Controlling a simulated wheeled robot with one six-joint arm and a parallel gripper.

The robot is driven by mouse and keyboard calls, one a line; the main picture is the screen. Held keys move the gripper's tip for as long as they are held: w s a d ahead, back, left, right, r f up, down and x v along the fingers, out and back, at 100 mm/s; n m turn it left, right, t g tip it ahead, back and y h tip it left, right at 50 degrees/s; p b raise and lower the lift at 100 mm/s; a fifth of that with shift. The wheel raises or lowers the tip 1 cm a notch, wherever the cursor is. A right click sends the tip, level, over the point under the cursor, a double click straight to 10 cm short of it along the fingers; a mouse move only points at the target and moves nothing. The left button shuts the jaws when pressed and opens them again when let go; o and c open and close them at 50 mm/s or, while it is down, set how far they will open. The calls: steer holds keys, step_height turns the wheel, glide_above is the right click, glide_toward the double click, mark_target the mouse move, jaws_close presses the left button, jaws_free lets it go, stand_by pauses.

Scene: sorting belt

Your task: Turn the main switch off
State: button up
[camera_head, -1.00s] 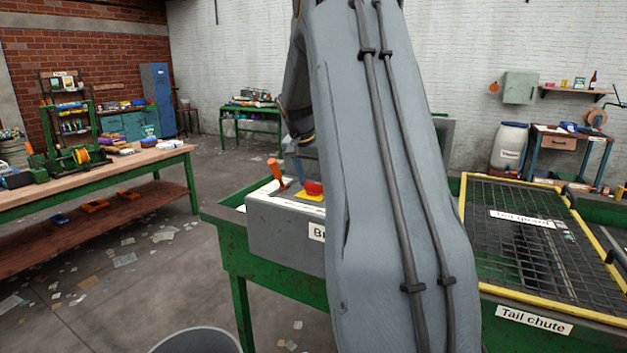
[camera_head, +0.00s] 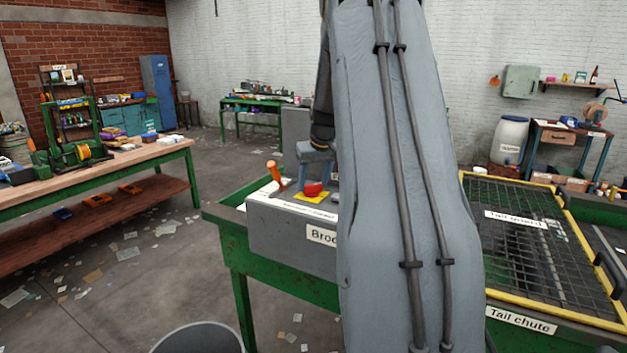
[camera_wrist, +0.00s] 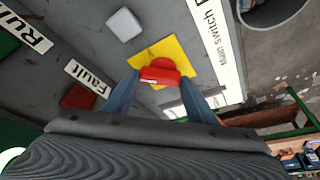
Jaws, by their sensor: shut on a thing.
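The main switch is a red knob (camera_wrist: 160,74) on a yellow square plate (camera_wrist: 172,50). In the wrist view it sits between the two blue-grey fingers of my gripper (camera_wrist: 160,88), which is shut on it. A white "Main switch" label (camera_wrist: 212,40) lies beside the plate. In the head view, the red knob (camera_head: 313,189) is on top of a grey control box (camera_head: 285,226), with my gripper (camera_head: 316,172) just at it. My forearm covers the right part of the box.
An orange lever (camera_head: 275,176) stands on the box left of the knob. The wrist view shows a pale button (camera_wrist: 124,24) and a dark red "Fault" lamp (camera_wrist: 78,97). A yellow-framed mesh guard (camera_head: 540,235) lies to the right, and a grey bin (camera_head: 197,338) stands below.

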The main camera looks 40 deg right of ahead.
steer(key=n, duration=0.1)
steer(key=n+y+b, duration=0.1)
steer(key=n, duration=0.1)
steer(key=n+b, duration=0.1)
steer(key=shift+d+f+n+y, duration=0.1)
steer(key=shift+d+n+y, duration=0.2)
steer(key=shift+y, duration=0.1)
steer(key=shift+w+n+y+b, duration=0.1)
steer(key=shift+n+y+b, duration=0.6)
steer(key=shift+n, duration=0.9)
steer(key=o, duration=1.1)
steer(key=shift+c, duration=0.2)
steer(key=b+v, duration=0.2)
steer(key=v, duration=0.6)
steer(key=shift+w, duration=0.1)
